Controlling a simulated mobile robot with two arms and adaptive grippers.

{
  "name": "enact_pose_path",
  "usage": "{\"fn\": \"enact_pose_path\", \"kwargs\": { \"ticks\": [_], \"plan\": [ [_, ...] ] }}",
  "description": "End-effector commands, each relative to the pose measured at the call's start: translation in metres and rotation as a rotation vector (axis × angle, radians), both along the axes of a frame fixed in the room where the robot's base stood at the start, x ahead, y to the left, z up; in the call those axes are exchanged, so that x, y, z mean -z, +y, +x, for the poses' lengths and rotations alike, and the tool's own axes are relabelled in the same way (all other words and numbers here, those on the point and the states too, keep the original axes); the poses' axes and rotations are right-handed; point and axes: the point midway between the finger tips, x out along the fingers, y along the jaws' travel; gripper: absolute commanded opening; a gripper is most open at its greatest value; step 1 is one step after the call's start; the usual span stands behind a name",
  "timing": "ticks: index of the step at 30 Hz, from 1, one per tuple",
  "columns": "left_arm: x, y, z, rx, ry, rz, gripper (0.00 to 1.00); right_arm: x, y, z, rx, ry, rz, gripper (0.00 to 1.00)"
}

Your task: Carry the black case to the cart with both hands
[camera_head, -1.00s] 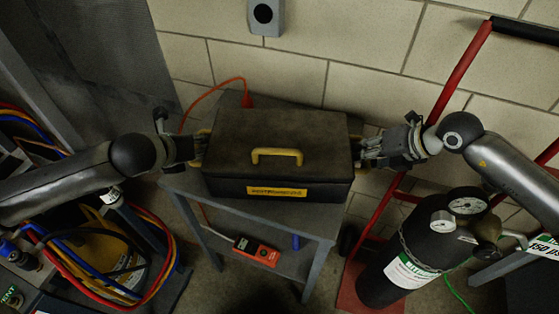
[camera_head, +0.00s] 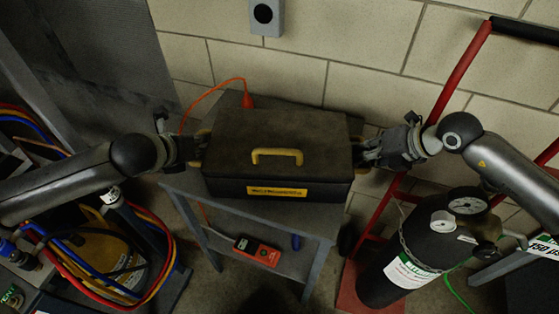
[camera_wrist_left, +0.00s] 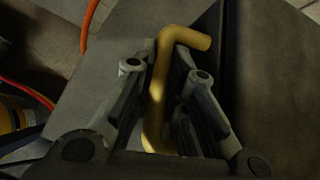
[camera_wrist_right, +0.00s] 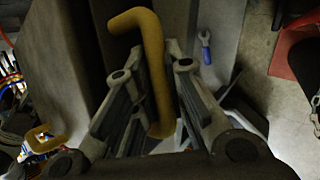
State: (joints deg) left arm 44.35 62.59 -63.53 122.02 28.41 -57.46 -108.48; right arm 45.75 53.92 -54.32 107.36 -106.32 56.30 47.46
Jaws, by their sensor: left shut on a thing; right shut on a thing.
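The black case (camera_head: 300,140) has a yellow top handle (camera_head: 277,156) and a yellow label on its front. It stands level at the top of the grey cart (camera_head: 190,184); I cannot tell whether it touches the surface. My left gripper (camera_head: 196,149) is at the case's left end, shut on the yellow left side handle (camera_wrist_left: 158,95). My right gripper (camera_head: 366,151) is at the right end, shut on the yellow right side handle (camera_wrist_right: 155,75). The fingers partly hide both side handles in the head view.
A red and black meter (camera_head: 257,250) and a blue tool (camera_head: 295,242) lie on the lower shelf. A black gas cylinder (camera_head: 408,255) stands on a red hand truck (camera_head: 462,70) at right. Coiled hoses (camera_head: 155,290) are at left. A block wall (camera_head: 365,90) is close behind.

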Motion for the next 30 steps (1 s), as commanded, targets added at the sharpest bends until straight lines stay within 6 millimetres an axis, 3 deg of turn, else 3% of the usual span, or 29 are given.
{"fn": "enact_pose_path", "kwargs": {
  "ticks": [14, 30],
  "plan": [
    [-0.013, 0.000, 0.002, 0.000, -0.009, 0.000, 0.00, -0.012, 0.000, 0.002, 0.002, -0.007, 0.003, 0.00],
    [-0.051, 0.001, 0.002, -0.001, -0.010, 0.001, 0.00, -0.050, 0.000, 0.002, 0.002, -0.007, 0.003, 0.00]
  ]
}}
